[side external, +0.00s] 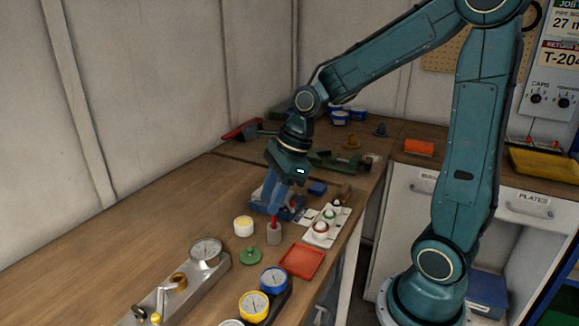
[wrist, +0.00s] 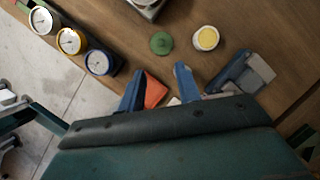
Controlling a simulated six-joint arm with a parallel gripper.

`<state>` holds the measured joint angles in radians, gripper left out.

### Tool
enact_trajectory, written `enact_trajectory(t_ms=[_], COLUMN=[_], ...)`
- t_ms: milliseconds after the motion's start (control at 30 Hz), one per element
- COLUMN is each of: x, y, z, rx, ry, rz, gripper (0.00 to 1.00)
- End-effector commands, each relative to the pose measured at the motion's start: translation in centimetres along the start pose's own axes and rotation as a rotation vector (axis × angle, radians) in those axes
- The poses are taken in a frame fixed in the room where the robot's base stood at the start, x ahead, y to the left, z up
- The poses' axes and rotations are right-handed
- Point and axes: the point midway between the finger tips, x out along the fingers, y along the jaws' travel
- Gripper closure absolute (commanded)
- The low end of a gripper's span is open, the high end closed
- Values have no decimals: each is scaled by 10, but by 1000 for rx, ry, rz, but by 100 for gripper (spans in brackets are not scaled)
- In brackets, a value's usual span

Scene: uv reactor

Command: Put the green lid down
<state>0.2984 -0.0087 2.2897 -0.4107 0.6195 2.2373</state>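The green lid (side external: 251,257) lies flat on the wooden table, knob up, beside a white jar with a pale yellow top (side external: 243,226). Both also show in the wrist view, the green lid (wrist: 160,43) left of the jar (wrist: 206,38). My gripper (side external: 272,208) points down above the table, behind and to the right of the lid, and apart from it. In the wrist view its blue fingers (wrist: 160,83) are spread apart, with no lid between them. A grey cylinder with a red top (side external: 274,233) stands just below the fingertips in the side view; contact cannot be told.
An orange-red tray (side external: 302,261) lies right of the lid. Gauges (side external: 254,305) stand at the front, and a metal fixture with a dial (side external: 205,252) to the left. A white holder with small capped items (side external: 325,225) is near the right edge. The table's left side is clear.

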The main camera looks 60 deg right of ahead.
Motion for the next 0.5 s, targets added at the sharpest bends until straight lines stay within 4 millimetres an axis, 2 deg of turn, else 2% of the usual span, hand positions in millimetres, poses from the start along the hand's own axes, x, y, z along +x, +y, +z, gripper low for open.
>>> enact_trajectory(t_ms=[167, 500], x=[-14, -46], y=[11, 38], z=[0, -4], rx=[-211, -763], ry=[19, 90], rz=[-30, -88], gripper=[66, 66])
